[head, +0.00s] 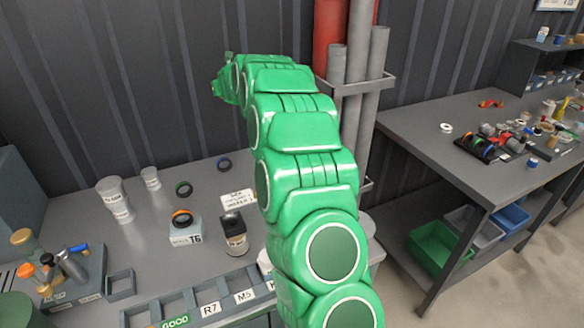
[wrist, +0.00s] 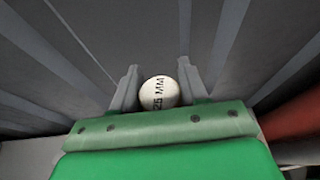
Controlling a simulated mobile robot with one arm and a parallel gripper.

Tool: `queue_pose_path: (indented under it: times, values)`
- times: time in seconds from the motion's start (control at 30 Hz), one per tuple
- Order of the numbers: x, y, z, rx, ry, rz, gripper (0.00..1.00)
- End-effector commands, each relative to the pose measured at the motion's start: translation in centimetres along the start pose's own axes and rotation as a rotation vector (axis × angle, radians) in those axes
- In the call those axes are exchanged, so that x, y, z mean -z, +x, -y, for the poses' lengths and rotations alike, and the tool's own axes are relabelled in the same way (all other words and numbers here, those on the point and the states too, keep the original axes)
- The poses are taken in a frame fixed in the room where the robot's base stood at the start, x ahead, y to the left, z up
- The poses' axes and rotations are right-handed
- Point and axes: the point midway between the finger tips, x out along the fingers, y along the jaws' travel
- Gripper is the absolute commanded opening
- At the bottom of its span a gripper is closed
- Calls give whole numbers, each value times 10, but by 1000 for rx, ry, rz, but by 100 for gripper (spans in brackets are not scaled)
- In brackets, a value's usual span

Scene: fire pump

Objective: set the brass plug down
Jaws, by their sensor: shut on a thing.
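My gripper (wrist: 158,90) is shut on a round thing with a pale, cream-coloured end marked "25 MM", which I take for the brass plug (wrist: 158,93). Only this end shows, between the two grey fingers; no brass colour is visible and its sides are hidden. In the head view my green arm reaches up and away toward the dark ribbed wall. Its far end is high above the back of the left bench (head: 150,262). The fingers and the plug cannot be made out there.
The bench holds white stacked cups (head: 116,200), a dark ring (head: 184,188), a box marked T6 (head: 186,232), a dark-topped jar (head: 234,236) and a label card (head: 238,198). Labelled bins line its front. Pipes (head: 357,95) rise behind my arm. A cluttered second bench (head: 425,132) stands right.

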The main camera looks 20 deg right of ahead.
Motion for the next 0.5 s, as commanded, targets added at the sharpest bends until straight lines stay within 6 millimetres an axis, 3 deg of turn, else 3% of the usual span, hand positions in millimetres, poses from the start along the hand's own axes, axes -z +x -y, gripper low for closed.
queue_pose_path:
  times: [0.33,0.5]
  values:
    - [-5,2,12,-62,-25,4,9]
    - [-9,3,28,-161,-58,9,9]
